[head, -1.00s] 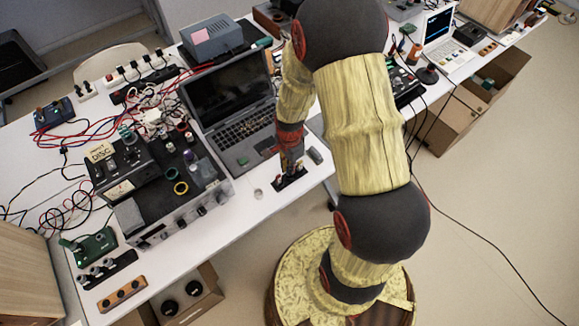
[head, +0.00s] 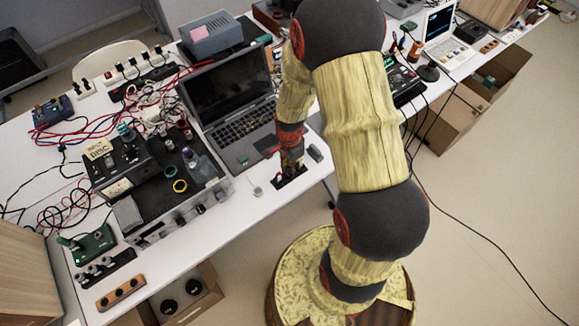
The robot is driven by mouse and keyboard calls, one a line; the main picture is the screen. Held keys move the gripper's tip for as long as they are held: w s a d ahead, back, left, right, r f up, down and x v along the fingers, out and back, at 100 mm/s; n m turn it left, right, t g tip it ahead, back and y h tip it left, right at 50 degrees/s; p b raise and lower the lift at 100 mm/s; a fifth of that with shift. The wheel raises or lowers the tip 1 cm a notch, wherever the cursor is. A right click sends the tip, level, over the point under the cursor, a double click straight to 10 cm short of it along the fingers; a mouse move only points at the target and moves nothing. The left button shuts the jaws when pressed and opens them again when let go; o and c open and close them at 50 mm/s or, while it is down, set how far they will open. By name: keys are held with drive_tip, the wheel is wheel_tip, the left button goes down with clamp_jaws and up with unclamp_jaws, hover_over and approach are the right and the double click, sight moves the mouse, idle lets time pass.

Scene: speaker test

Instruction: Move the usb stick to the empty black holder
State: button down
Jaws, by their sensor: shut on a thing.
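My gripper (head: 290,166) points down at the front edge of the white table, to the right of the laptop. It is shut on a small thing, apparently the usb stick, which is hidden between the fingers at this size. A small black holder (head: 290,183) lies on the table directly below the fingertips. The fingers cover its middle, and I cannot tell whether the held thing touches it.
A grey piece (head: 315,153) lies just right of my gripper. The open laptop (head: 240,128) is to the left, with a small green piece (head: 242,160) on it. A small pale round thing (head: 258,191) lies nearer the edge. Instruments (head: 170,190) and cables crowd the left.

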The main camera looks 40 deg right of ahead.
drive_tip(key=c, duration=1.8)
unclamp_jaws()
drive_tip(key=shift+c, duration=0.2)
drive_tip(key=shift+o, duration=0.5)
drive_tip(key=shift+o, duration=1.4)
drive_tip(key=shift+r+p, duration=2)
drive_tip(key=shift+r, duration=0.6)
drive_tip(key=shift+f, duration=0.1)
